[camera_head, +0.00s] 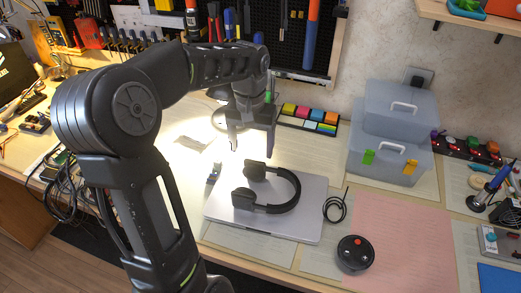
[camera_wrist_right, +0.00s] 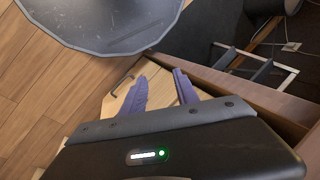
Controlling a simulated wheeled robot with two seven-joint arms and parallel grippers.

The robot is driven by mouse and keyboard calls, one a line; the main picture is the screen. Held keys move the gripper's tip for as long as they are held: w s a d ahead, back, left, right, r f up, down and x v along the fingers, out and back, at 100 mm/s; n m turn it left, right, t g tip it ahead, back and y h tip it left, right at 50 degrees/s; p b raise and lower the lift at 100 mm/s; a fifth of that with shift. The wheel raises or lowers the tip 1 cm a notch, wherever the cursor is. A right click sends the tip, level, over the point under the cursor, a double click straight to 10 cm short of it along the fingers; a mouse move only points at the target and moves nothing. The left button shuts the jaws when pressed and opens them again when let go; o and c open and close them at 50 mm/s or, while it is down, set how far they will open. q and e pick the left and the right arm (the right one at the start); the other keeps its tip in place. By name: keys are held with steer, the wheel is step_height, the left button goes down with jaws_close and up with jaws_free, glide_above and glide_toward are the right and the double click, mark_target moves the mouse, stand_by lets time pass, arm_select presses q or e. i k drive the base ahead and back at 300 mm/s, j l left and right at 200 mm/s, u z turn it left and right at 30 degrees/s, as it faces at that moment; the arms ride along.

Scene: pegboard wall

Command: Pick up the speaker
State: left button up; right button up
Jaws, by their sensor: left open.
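A round black device with an orange button on top (camera_head: 356,254), which looks like the speaker, sits on the pink sheet's left edge at the table's front. My left gripper (camera_head: 251,146) is open and empty, pointing down above the back of the closed laptop. It is well behind and to the left of the speaker, not touching it. My right gripper (camera_wrist_right: 160,80) shows in the right wrist view with its two purple fingers apart and nothing between them. It is away from the tabletop objects, and the speaker is not in that view.
Black headphones (camera_head: 267,190) lie on the grey laptop (camera_head: 302,225), left of the speaker. A coiled black cable (camera_head: 336,207) lies between. Clear plastic boxes (camera_head: 394,130) stand behind. A soldering iron in its stand (camera_head: 487,190) is at right. The pink sheet (camera_head: 415,225) is mostly clear.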

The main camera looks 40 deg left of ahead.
mark_target(353, 265)
steer(key=k+z, duration=0.15)
steer(key=z, duration=0.25)
steer(key=k+z, duration=0.15)
steer(key=z, duration=0.25)
steer(key=k+z, duration=0.15)
steer(key=z, duration=0.25)
